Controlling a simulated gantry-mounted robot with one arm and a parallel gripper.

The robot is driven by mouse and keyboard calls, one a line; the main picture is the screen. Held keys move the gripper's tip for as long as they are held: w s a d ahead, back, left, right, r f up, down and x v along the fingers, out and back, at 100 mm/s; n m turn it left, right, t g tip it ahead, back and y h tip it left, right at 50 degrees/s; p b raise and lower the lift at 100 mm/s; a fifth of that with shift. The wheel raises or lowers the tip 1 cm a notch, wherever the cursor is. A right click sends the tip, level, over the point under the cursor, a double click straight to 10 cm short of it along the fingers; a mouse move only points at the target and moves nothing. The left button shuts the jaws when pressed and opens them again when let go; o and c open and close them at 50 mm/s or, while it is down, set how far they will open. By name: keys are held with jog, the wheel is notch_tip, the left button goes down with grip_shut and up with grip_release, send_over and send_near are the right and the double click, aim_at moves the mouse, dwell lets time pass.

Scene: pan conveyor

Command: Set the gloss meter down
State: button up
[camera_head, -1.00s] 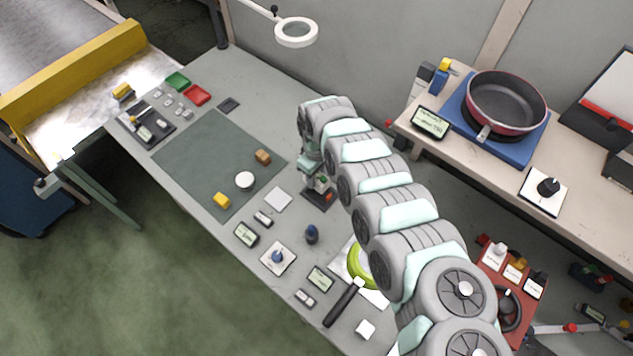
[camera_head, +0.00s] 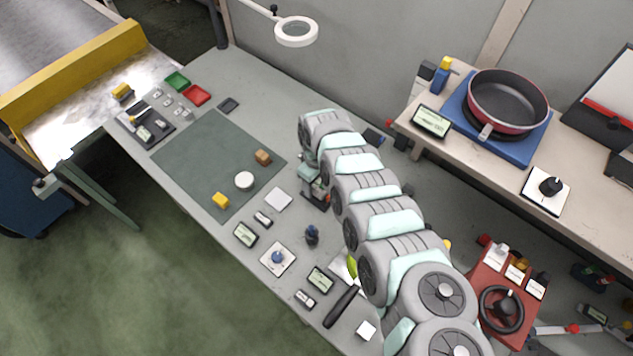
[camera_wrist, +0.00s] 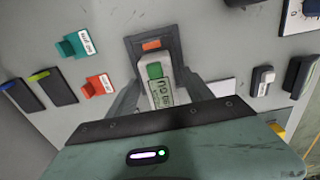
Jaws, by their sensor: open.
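The likely gloss meter, a pale grey block with a green button and small label (camera_wrist: 160,91), sits at a dark cradle with an orange tag (camera_wrist: 151,44) in the wrist view. My gripper (camera_wrist: 161,80) is open, with one dark finger on each side of the meter. I cannot tell whether the fingers touch it. In the head view my gripper (camera_head: 311,173) is low over the bench, mostly covered by my arm. The dark cradle (camera_head: 315,199) shows just below it, and the meter itself is hidden there.
A dark green mat (camera_head: 205,165) lies to the left. A shelf with a pan (camera_head: 507,100) is at the right. My arm covers part of a green ring (camera_head: 352,266).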

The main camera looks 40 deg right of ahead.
aim_at(316, 183)
notch_tip(316, 183, up, 12)
jog(key=p, duration=0.1)
jog(key=shift+r, duration=0.2)
dwell(0.3)
